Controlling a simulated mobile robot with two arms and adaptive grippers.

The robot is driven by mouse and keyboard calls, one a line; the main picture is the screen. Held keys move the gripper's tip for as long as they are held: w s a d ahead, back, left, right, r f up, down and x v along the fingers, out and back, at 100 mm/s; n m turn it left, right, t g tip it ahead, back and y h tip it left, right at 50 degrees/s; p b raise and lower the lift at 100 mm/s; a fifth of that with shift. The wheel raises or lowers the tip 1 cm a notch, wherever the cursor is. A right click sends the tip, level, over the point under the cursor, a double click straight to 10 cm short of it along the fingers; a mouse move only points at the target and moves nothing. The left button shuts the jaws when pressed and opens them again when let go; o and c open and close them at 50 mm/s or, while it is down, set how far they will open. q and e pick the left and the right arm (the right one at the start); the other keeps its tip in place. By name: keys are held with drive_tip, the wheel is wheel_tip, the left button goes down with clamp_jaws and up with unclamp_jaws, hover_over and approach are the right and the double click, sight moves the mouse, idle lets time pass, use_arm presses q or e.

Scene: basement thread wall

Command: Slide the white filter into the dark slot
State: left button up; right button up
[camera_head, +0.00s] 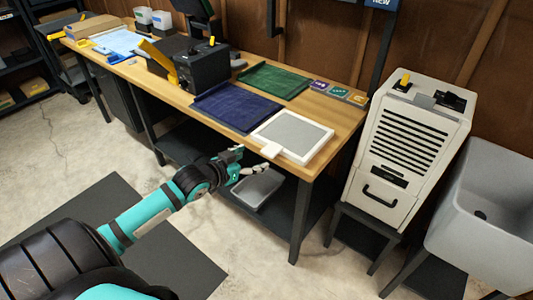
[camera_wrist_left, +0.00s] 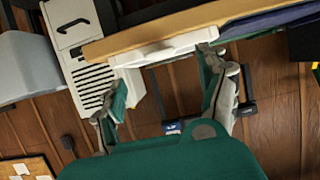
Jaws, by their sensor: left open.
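The white filter (camera_head: 320,133), a flat white frame with a grey panel and a small front tab (camera_head: 271,150), lies at the near right end of the wooden workbench. Its white edge shows in the left wrist view (camera_wrist_left: 168,50). My left gripper (camera_head: 241,162) is open and empty, just off the bench's front edge near the tab; in the left wrist view its spread fingers (camera_wrist_left: 163,78) point toward the filter edge. The white louvred machine (camera_head: 408,145) stands right of the bench. A dark strip (camera_head: 389,178) shows below its louvres; I cannot tell whether it is the slot. My right gripper is out of view.
A blue mat (camera_head: 236,107) and a green mat (camera_head: 274,80) lie beside the filter. A black box (camera_head: 205,68) stands farther left on the bench. A grey sink (camera_head: 490,215) stands right of the machine. A grey tray (camera_head: 258,187) sits on the lower shelf.

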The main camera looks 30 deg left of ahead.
sight(267, 153)
use_arm(q)
drive_tip(key=x, duration=0.9)
drive_tip(key=shift+s+r, duration=0.1)
drive_tip(key=shift+c, duration=0.3)
drive_tip(key=c, duration=1.2)
drive_tip(key=shift+c, duration=0.3)
